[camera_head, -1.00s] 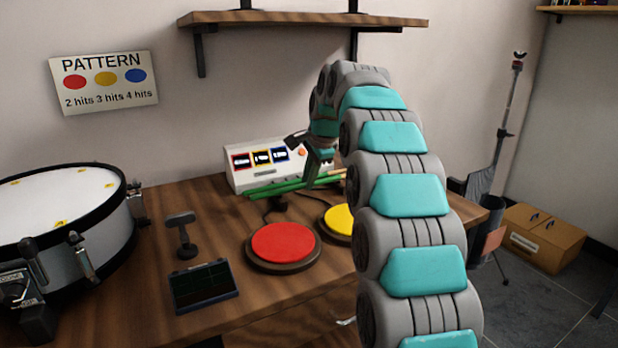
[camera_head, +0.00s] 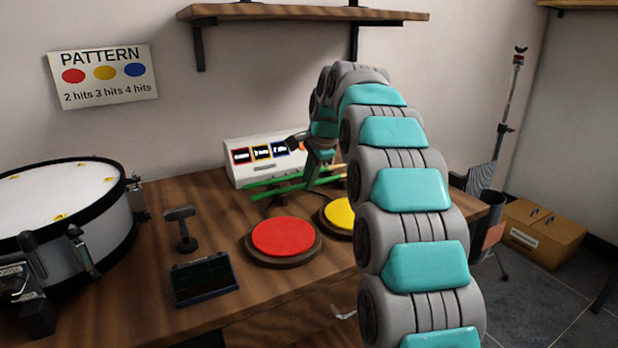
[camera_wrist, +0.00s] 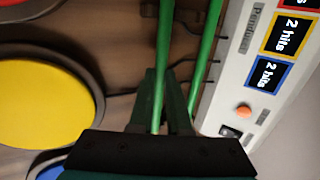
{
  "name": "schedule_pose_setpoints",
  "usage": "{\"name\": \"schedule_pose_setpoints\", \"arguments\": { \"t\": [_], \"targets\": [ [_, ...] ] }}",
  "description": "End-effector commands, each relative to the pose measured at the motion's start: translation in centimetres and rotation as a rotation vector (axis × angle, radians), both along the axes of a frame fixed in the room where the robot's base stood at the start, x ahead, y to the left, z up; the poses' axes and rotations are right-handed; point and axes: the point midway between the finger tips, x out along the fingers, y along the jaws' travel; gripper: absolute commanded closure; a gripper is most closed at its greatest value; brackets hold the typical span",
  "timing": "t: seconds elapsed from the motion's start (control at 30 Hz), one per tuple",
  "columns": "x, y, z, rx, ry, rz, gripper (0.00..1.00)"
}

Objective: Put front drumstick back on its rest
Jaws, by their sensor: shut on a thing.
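Two green drumsticks lie side by side in front of the white console (camera_head: 240,165). My gripper (camera_head: 312,178) is shut on the front drumstick (camera_head: 268,194), which also shows in the wrist view (camera_wrist: 163,45) running up from between my fingers (camera_wrist: 162,85). The back drumstick (camera_wrist: 207,45) is roughly parallel and apart from it, on the console side. In the head view the front stick is a little lower and nearer than the back one (camera_head: 262,183). A small dark shape under the sticks may be the rest; it is too small to tell whether the front stick touches it.
A red pad (camera_head: 283,236) and a yellow pad (camera_head: 340,215) sit in front of the sticks; a blue pad edge (camera_wrist: 48,170) shows in the wrist view. A drum (camera_head: 65,205), a dark stand (camera_head: 183,225) and a dark tablet (camera_head: 201,279) are at the left. A shelf (camera_head: 300,14) hangs above.

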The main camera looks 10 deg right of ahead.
Motion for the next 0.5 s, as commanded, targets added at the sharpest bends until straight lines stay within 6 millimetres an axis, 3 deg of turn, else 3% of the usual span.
{"name": "schedule_pose_setpoints", "arguments": {
  "t": [0.03,0.07,0.37,0.5],
  "targets": [
    [0.0,0.0,0.0,0.0,0.0,0.0,1.0],
    [0.0,0.0,0.0,0.0,0.0,0.0,0.84],
    [-0.01,0.0,-0.01,0.0,0.0,0.0,0.5],
    [-0.01,0.0,-0.01,0.0,0.0,0.0,0.5]
  ]
}}
